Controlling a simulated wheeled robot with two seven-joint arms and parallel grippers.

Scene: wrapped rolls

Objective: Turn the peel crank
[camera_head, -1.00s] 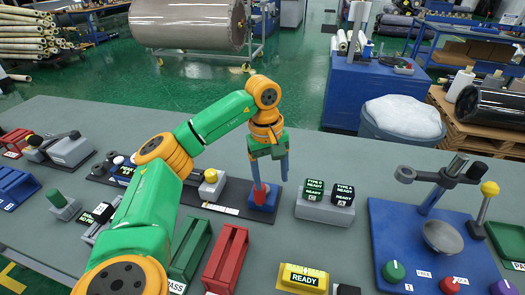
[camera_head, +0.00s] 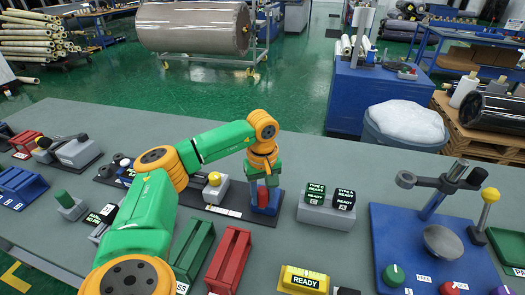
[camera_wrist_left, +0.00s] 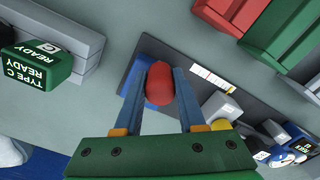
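A red upright handle (camera_head: 263,197) stands on a blue block (camera_head: 265,208) at the right end of a dark plate (camera_head: 228,211). No readable label marks which part is the peel crank. My left gripper (camera_head: 264,184) points down over the red handle. In the left wrist view the red handle (camera_wrist_left: 160,84) lies between the two blue fingers (camera_wrist_left: 168,80) of that gripper. The fingers are apart, on either side of it; whether they touch it I cannot tell. The blue block (camera_wrist_left: 139,88) shows beneath. My right gripper is out of view.
A grey unit (camera_head: 325,213) with two READY cubes stands right of the handle. A yellow-knobbed post (camera_head: 218,180) is left of it. Red (camera_head: 229,262) and green (camera_head: 194,248) racks are nearer me. A blue station (camera_head: 388,235) with a press stands at right.

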